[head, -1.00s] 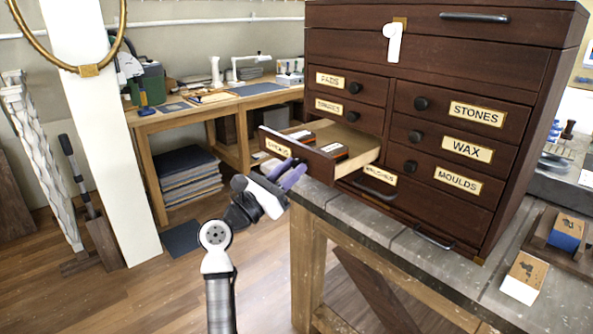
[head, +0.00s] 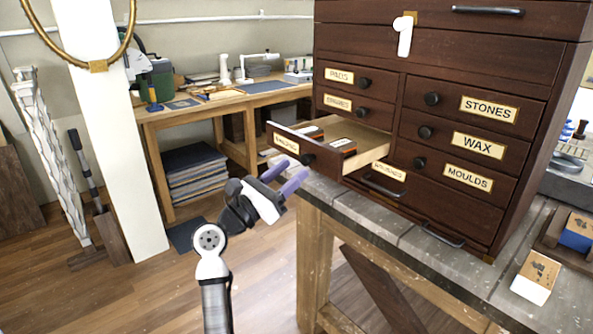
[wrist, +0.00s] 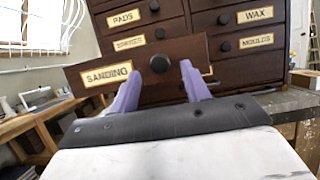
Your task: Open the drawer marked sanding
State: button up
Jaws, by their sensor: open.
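The drawer marked sanding (head: 294,146) stands pulled out of the left side of the dark wooden chest (head: 400,85), with small boxes inside it. In the wrist view its front (wrist: 135,80) carries the SANDING label and a round dark knob (wrist: 159,63). The knob also shows in the head view (head: 307,159). My gripper (head: 290,178) is open, with purple fingers, in front of and below the drawer front. In the wrist view the fingers of my gripper (wrist: 160,82) stand to either side below the knob, with nothing held between them.
Other drawers, marked pads (head: 340,76), stones (head: 489,109), wax (head: 479,145) and moulds (head: 468,177), are shut. The chest stands on a grey-topped bench (head: 400,225). A white post (head: 105,130) stands at the left. The floor left of the bench is partly clear.

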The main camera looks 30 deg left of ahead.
jog(key=b+v, duration=0.3)
jog(key=v, duration=0.7)
jog(key=shift+s+f, duration=0.2)
jog(key=shift+s, duration=0.1)
jog(key=shift+a, duration=0.1)
